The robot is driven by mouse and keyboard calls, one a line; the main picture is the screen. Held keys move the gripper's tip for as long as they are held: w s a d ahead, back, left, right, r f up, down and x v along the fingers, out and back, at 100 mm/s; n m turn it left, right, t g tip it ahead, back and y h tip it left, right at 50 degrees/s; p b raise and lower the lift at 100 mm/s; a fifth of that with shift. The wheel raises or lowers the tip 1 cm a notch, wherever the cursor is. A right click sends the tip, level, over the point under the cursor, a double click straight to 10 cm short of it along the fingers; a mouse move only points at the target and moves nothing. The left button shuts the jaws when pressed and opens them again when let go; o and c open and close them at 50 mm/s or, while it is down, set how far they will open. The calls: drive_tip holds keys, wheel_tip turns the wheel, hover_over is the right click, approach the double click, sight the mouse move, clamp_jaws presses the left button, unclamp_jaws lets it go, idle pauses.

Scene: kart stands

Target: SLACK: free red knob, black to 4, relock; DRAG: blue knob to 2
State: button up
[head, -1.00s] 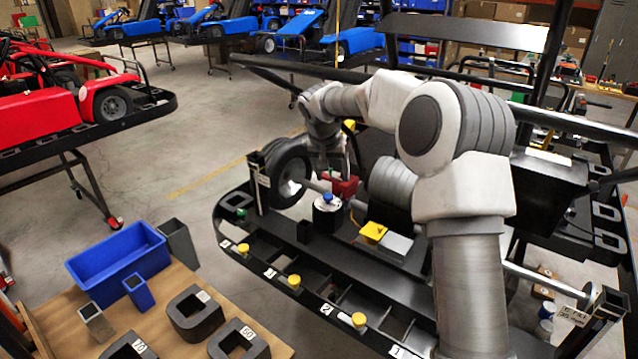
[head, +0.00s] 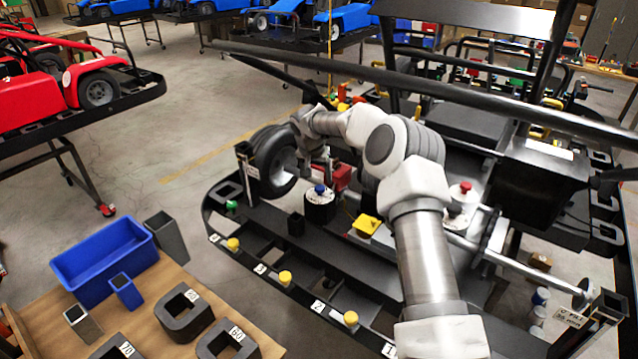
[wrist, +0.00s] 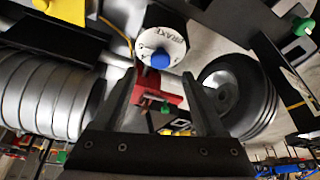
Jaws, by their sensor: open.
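A blue knob (head: 320,189) sits on top of a black dial housing with a white face, beside the kart's wheel. A red knob (head: 466,187) stands on a white round dial (head: 457,213) to the right of my forearm. The black part of that dial is too small to tell. My gripper (head: 322,166) is near the wheel, behind the blue knob. In the wrist view my gripper (wrist: 160,78) is open, with nothing held between its fingers.
A red caliper-like block (wrist: 155,88) shows between my fingers, with the black tyre (wrist: 245,98) close on the right. A yellow block (head: 367,225) and several yellow knobs (head: 285,277) are on the kart frame. A blue bin (head: 100,262) stands on the wooden table at left.

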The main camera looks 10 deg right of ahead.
sight(320, 187)
drive_tip(key=shift+p+x, duration=0.35)
drive_tip(key=shift+x, duration=2.35)
clamp_jaws()
